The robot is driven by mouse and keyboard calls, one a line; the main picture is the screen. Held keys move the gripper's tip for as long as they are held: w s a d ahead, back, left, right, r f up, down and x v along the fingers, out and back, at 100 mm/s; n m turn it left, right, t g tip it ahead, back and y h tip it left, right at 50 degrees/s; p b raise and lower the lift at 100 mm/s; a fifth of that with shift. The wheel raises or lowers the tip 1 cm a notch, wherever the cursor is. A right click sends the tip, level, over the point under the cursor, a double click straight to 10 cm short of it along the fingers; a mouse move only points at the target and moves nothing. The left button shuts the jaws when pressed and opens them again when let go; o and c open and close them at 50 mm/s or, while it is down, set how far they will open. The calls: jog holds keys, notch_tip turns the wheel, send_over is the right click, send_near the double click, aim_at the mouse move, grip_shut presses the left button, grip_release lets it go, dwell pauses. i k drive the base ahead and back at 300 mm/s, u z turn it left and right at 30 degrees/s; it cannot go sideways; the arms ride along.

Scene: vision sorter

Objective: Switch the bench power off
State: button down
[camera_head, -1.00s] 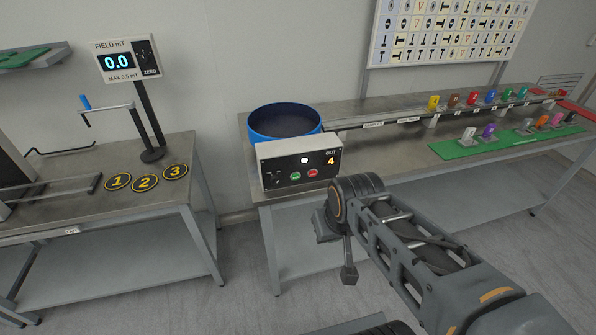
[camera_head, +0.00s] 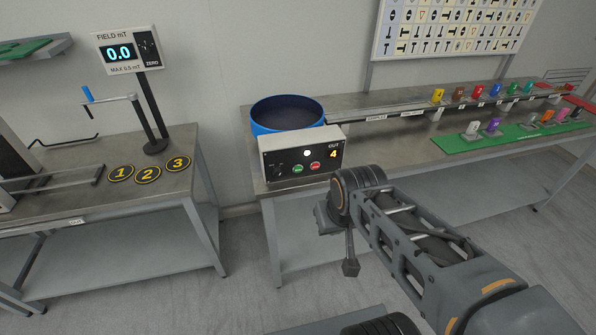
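The control box (camera_head: 257,158) is a pale box with a black front panel, standing at the left front corner of the right bench. Its panel has a small dark toggle switch (camera_head: 279,170) at lower left, a green button (camera_head: 298,169), a red button (camera_head: 315,166), a lit white lamp (camera_head: 307,153) and a display (camera_head: 333,154) reading 4 under "OUT". The toggle's position is too small to tell. My gripper (camera_head: 350,267) seems to hang in front of the bench, below and right of the box and apart from it.
A blue bowl (camera_head: 288,130) stands behind the box. Coloured pieces stand on a rail and a green mat (camera_head: 462,144) to the right. The left bench (camera_head: 60,205) carries a field meter (camera_head: 128,52) reading 0.0 and numbered discs. Floor (camera_head: 238,245) shows between the benches.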

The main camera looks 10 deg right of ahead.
aim_at(278, 173)
jog(key=u, duration=0.55)
jog(key=k, duration=1.3)
jog(key=u, duration=1.15)
jog(key=i, duration=1.35)
jog(key=z, duration=0.85)
jog(key=i, duration=0.4)
jog(key=z, duration=0.5)
